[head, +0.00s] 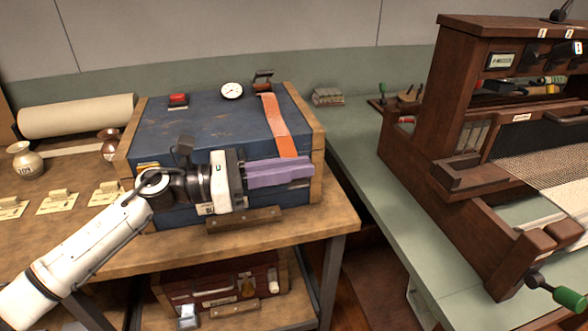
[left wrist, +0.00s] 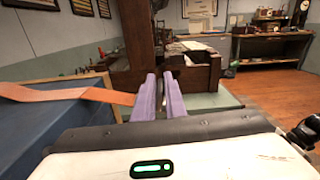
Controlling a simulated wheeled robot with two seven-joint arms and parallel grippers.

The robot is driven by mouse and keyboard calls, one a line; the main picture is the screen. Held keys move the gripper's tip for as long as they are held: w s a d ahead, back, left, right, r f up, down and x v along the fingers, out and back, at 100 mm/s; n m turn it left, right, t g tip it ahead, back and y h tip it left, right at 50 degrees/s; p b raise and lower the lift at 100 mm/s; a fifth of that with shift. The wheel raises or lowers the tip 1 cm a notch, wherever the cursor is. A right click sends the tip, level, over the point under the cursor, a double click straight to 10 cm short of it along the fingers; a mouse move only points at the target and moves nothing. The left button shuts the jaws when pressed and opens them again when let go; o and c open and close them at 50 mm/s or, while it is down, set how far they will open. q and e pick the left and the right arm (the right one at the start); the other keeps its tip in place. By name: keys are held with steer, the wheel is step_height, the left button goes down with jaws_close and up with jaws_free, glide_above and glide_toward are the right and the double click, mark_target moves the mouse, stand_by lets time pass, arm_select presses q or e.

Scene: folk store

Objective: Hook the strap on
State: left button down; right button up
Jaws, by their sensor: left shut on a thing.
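An orange strap (head: 275,118) runs from the back edge of a blue chest's lid (head: 200,128) forward to its front edge. My left gripper (head: 312,170), with purple fingers, lies across the chest's front and points right. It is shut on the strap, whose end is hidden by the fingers. In the left wrist view the strap (left wrist: 60,94) comes in from the left and meets the left finger of the gripper (left wrist: 160,78). A wooden bar (head: 245,219) sits low on the chest's front, below the gripper. No hook can be made out clearly. My right gripper is out of view.
A red button box (head: 178,100) and a round dial (head: 232,90) are on the lid. Vases, tags and a paper roll (head: 75,115) are left of the chest. A wooden loom (head: 470,150) stands right on a green table. A dark red case (head: 225,290) sits below.

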arm_select(q)
steer(key=c, duration=2.1)
jaws_free()
steer(key=shift+s+d+f, duration=0.1)
steer(key=shift+s+f, duration=0.1)
steer(key=shift+f, duration=0.1)
steer(key=shift+o, duration=1)
steer(key=shift+r, duration=0.15)
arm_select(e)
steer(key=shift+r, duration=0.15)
arm_select(q)
steer(key=b+v, duration=0.2)
steer(key=v, duration=0.8)
steer(key=shift+a+b, duration=0.25)
steer(key=shift+b, duration=0.05)
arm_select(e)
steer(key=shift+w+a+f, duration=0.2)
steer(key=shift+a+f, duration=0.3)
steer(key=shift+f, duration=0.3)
